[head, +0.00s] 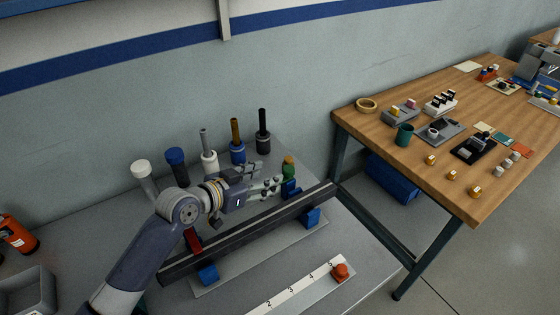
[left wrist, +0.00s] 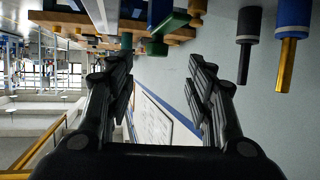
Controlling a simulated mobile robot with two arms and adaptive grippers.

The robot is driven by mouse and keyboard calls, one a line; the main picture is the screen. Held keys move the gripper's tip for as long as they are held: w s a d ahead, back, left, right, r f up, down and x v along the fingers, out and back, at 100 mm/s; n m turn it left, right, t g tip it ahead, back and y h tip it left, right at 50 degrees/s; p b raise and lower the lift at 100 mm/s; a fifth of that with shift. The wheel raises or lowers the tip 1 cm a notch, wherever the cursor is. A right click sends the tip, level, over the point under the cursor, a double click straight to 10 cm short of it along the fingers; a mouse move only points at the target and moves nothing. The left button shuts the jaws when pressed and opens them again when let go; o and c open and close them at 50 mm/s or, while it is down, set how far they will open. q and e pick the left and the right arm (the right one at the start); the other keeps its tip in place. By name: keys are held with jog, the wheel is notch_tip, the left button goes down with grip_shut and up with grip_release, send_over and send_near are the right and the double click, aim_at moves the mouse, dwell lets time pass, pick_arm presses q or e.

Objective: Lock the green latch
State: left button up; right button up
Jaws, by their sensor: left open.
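In the left wrist view a green part (left wrist: 157,46) shows just beyond and between the spread fingertips of my left gripper (left wrist: 160,62). The jaws look empty, and I cannot tell whether a finger touches the green part. My right gripper is not in view.
Several upright handles, including a black one (head: 263,127) and a brown one (head: 236,133), stand close behind the gripper. A long dark rail (head: 240,228) on blue blocks lies in front. A numbered strip (head: 297,289) with a red knob lies nearer. A wooden table (head: 440,180) is at right.

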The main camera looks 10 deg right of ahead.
aim_at(284, 172)
pick_arm(q)
jog(key=b+x, duration=0.2)
jog(key=x, duration=0.1)
jog(key=shift+s+d+f+b, duration=0.15)
jog(key=shift+d+f+b, duration=0.05)
jog(key=shift+d+b, duration=0.25)
jog(key=b+x, duration=0.3)
jog(key=x, duration=0.2)
jog(key=shift+a, duration=0.15)
jog(key=shift+w+d+f+b, duration=0.1)
jog(key=shift+w+d+b, duration=0.2)
jog(key=shift+b, duration=0.25)
jog(key=shift+w+d+f+b, duration=0.1)
jog(key=shift+w+d+b, duration=0.2)
jog(key=shift+d, duration=0.05)
jog(key=shift+w, duration=0.1)
grip_shut()
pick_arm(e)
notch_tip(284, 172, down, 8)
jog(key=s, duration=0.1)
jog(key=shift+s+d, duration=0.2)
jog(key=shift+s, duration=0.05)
